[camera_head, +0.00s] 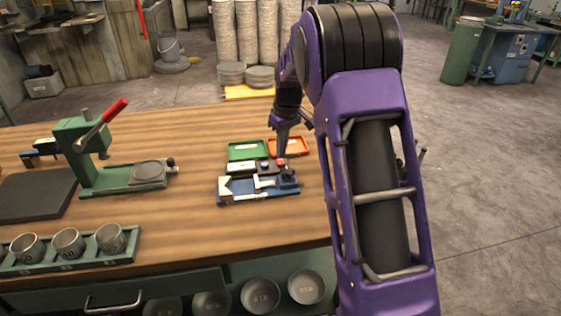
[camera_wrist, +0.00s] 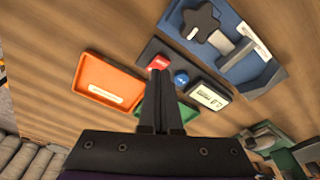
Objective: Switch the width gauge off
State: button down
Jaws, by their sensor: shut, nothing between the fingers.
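The width gauge has a blue base (camera_head: 260,197) with a pale V-shaped jaw and slide on it. Behind it is a dark box with a red button, a blue button and a pale display. In the wrist view the red button (camera_wrist: 157,62), blue button (camera_wrist: 181,78) and display (camera_wrist: 209,97) show on that box; the display's reading is too small to tell. My gripper (camera_wrist: 160,76) is shut and empty, pointing down. Its fingertips appear right beside the red button; I cannot tell whether they touch it. In the head view my gripper (camera_head: 283,154) hangs over the box.
A green tray (camera_head: 248,151) and an orange tray (camera_head: 289,147) lie behind the box. A green press with a red-handled lever (camera_head: 103,122) stands at left, near a rack of metal cups (camera_head: 69,242). The tabletop between press and gauge is clear.

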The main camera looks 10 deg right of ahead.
aim_at(281, 162)
jog(key=shift+f+b, duration=0.6)
jog(key=shift+f, duration=0.55)
jog(key=shift+r, duration=0.15)
jog(key=shift+r+p, duration=2.65)
jog(key=shift+r, duration=0.8)
